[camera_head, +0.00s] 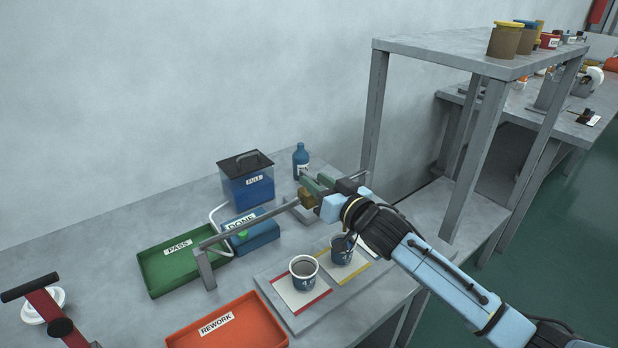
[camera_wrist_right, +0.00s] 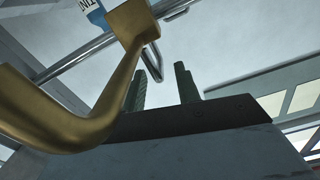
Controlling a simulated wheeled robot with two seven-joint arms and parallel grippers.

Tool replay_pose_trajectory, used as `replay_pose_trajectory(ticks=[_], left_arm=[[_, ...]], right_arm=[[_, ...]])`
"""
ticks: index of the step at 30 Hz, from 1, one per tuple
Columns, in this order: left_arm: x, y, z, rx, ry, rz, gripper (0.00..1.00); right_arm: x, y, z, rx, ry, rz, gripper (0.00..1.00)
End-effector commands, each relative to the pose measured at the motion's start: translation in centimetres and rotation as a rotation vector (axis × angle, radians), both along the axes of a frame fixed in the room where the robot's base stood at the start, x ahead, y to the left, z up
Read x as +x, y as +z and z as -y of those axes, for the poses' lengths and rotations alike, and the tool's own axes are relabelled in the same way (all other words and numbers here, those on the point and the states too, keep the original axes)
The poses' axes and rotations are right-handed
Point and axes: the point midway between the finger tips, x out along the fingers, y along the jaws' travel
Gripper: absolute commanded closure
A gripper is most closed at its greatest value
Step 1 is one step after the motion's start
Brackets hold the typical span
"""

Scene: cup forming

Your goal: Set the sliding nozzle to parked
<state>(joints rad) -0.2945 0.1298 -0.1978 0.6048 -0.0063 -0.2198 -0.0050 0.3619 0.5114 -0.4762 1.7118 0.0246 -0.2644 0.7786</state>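The sliding nozzle (camera_head: 308,198) is a brass block on a grey rail (camera_head: 260,221), near the rail's right end. In the right wrist view its curved brass spout (camera_wrist_right: 100,95) passes close in front of the camera at the left. My right gripper (camera_head: 319,182) is right beside the nozzle, at the rail. I cannot tell whether a finger touches the nozzle. Any parked mark is not readable. My left gripper is not in view.
Two blue cups, one (camera_head: 304,272) on a red-edged card and one (camera_head: 342,250) on a yellow-edged card, stand below the rail. A green PASS tray (camera_head: 160,280), orange REWORK tray (camera_head: 245,335), blue DONE box (camera_head: 262,237), lidded blue bin (camera_head: 247,190) and bottle (camera_head: 301,160) surround it.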

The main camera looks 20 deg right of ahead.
Motion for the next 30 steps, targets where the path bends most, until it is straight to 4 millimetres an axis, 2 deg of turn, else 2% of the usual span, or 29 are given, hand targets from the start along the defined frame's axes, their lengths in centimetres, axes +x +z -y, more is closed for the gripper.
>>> replay_pose_trajectory(ticks=[3, 7, 19, 26, 30], left_arm=[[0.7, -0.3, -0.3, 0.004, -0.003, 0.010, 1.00], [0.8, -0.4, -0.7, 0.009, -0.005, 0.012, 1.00], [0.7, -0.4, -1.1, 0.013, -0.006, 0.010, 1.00], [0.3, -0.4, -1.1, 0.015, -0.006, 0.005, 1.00], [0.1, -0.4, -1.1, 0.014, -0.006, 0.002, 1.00]], right_arm=[[1.7, 0.0, -0.6, 0.000, 0.000, 0.001, 0.67], [2.8, 0.0, -1.0, 0.000, 0.000, 0.000, 0.67], [3.3, 0.0, -1.2, 0.000, 0.000, 0.000, 0.67], [3.3, 0.0, -1.2, 0.000, 0.000, 0.000, 0.98], [3.3, 0.0, -1.2, 0.000, 0.000, 0.000, 1.00]])
